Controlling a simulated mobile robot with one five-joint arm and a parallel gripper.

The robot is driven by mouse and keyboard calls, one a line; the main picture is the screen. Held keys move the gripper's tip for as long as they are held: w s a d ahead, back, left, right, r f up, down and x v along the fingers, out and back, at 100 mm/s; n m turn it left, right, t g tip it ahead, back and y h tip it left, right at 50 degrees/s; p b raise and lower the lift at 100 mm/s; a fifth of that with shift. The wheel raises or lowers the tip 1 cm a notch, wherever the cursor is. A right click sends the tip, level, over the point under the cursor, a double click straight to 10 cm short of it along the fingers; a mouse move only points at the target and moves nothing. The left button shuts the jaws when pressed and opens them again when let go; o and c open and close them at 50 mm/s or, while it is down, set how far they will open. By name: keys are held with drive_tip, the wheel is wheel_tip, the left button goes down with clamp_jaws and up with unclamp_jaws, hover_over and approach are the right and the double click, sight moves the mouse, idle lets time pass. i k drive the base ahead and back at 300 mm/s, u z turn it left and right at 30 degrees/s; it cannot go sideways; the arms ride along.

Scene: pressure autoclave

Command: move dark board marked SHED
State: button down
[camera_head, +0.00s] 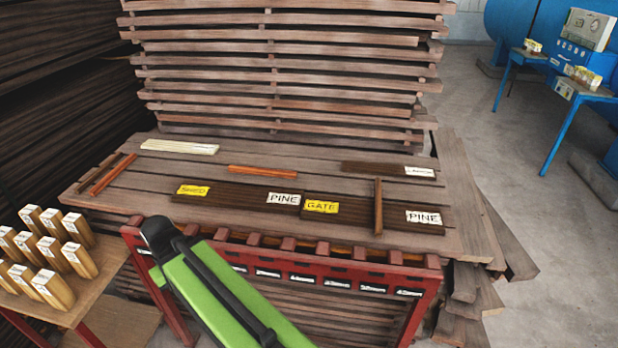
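The dark board marked SHED (235,196) lies flat on the wooden plank stack. It has a yellow SHED label at its left end and a white PINE label at its right end. Another dark board (375,213), with a yellow GATE label and a white PINE label, lies end to end with it on the right. My green arm reaches up from the bottom; its black end (162,236) is in front of the SHED board, at its lower left. The fingers cannot be made out, and I see no board held there.
A red rack (320,268) with labelled slots stands along the front. A small stick (378,206) lies across the GATE board. Another dark board (385,169), a pale board (180,147) and reddish sticks lie behind. Wooden blocks (50,252) stand on a left table. Open floor lies right.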

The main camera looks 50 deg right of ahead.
sight(230, 196)
drive_tip(key=z, duration=0.35)
drive_tip(key=i, duration=1.1)
drive_tip(key=u, duration=0.25)
